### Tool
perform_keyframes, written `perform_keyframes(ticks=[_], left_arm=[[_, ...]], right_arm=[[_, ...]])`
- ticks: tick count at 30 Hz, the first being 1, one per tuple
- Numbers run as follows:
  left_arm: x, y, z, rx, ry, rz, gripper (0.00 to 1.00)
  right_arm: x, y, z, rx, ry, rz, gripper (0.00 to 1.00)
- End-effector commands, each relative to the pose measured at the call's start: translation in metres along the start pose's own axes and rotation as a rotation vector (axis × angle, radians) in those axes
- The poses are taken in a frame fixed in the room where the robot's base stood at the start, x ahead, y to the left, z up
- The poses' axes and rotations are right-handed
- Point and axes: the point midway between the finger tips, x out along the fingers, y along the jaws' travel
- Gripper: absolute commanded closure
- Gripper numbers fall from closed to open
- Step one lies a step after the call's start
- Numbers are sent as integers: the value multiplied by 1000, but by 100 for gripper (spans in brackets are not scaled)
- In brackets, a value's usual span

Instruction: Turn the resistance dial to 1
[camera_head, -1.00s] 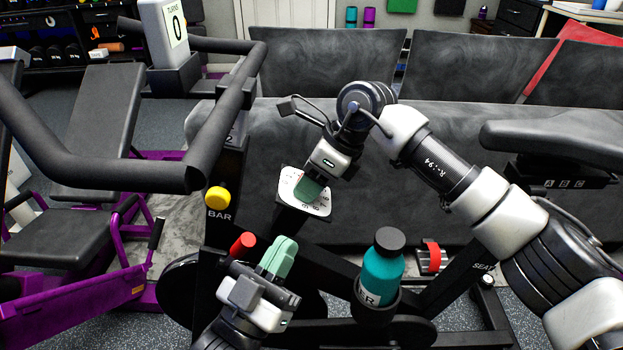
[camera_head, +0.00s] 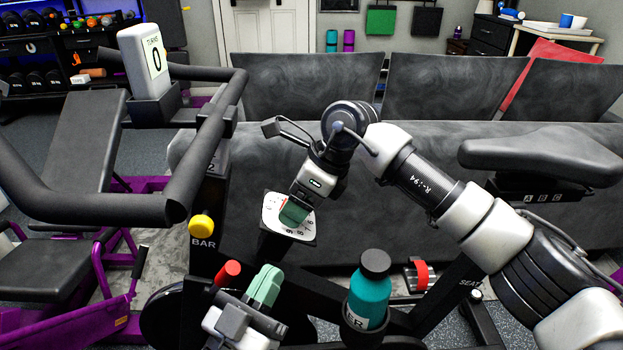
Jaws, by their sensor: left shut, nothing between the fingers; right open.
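The resistance dial has a white numbered face (camera_head: 270,222) on a dark mount in the middle of the exercise bike. Its knob and pointer are mostly hidden by my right gripper (camera_head: 294,212), so I cannot read the setting. My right gripper reaches down over the dial with its green fingertips at the face; it is open. My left gripper (camera_head: 264,285) is below the dial, beside a red knob (camera_head: 227,273). Its green fingers are shut together with nothing between them.
A teal bottle (camera_head: 370,293) stands in a holder right of my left gripper. A yellow BAR knob (camera_head: 202,226) and black handlebars (camera_head: 85,205) are at the left. A display reading 0 (camera_head: 147,60) is above them. The bike seat (camera_head: 540,152) is at the right.

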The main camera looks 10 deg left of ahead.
Motion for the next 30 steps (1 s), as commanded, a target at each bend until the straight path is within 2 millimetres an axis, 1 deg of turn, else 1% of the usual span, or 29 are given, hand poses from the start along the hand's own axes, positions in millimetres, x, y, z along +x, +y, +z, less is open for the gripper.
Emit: perform_keyframes(ticks=[1, 5, 9, 12, 15, 18, 21, 30], left_arm=[[0, -1, 3, 2, -43, -2, 100], [-2, -4, 19, 6, -183, -10, 100], [-9, -7, 37, 10, -338, -19, 100], [-15, -9, 48, 11, -432, -24, 100], [-21, -11, 55, 12, -501, -28, 100], [-24, -12, 60, 13, -542, -31, 100], [-26, -12, 62, 13, -560, -32, 100], [-26, -12, 63, 13, -561, -32, 100]], right_arm=[[-11, 0, 1, 0, -1, -3, 25], [-36, 0, 1, 0, -1, -4, 25], [-63, -1, 1, 1, 0, -4, 25], [-79, -1, 1, 1, 0, -5, 25], [-90, 0, 0, 1, 1, -3, 25], [-96, 0, 0, 1, 1, -3, 25], [-98, 0, 0, 1, 0, -3, 25], [-96, 1, 0, 1, -9, 5, 25]])
